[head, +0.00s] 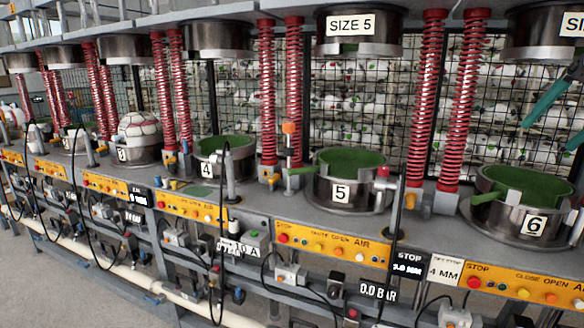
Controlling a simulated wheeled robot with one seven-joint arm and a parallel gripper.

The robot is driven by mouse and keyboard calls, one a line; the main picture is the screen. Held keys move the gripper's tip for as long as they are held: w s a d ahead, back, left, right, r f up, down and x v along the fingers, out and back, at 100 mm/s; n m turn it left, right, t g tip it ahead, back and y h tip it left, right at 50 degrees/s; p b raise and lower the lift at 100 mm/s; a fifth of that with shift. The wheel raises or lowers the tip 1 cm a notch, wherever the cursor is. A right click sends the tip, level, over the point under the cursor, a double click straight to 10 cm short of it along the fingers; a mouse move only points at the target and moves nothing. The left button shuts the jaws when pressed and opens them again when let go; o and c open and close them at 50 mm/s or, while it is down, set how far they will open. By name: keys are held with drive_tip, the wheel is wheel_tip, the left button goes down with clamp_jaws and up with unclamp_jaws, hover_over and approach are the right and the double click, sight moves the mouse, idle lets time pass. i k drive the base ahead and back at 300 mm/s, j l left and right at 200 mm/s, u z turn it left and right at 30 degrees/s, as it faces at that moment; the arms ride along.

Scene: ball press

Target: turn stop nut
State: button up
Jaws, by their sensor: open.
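My gripper (548,136) shows at the right edge as two teal fingers, spread apart with nothing between them, above and behind press 6; the rest of it is out of frame. No part is labelled as the stop nut. A small red-topped piece (383,171) is at the right rim of press 5. My gripper is well to the right of both. A display (408,264) reads STOP 3.0 MM, and a white card (445,271) beside it reads 4 MM.
Press 6 (535,225) and press 4 (221,171) flank press 5 on the grey bench. Tall red springs (424,100) stand between the stations. Upper moulds (358,43) hang above. Black hoses (222,240) loop along the front. Yellow button panels (331,244) line the bench edge.

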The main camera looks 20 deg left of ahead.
sight(290, 128)
drive_tip(key=u, duration=0.35)
drive_tip(key=i+u, duration=0.15)
drive_tip(key=u, duration=0.25)
drive_tip(key=i+j+u, duration=0.1)
drive_tip(key=u, duration=0.3)
drive_tip(key=i+u, duration=0.2)
drive_tip(key=u, duration=0.2)
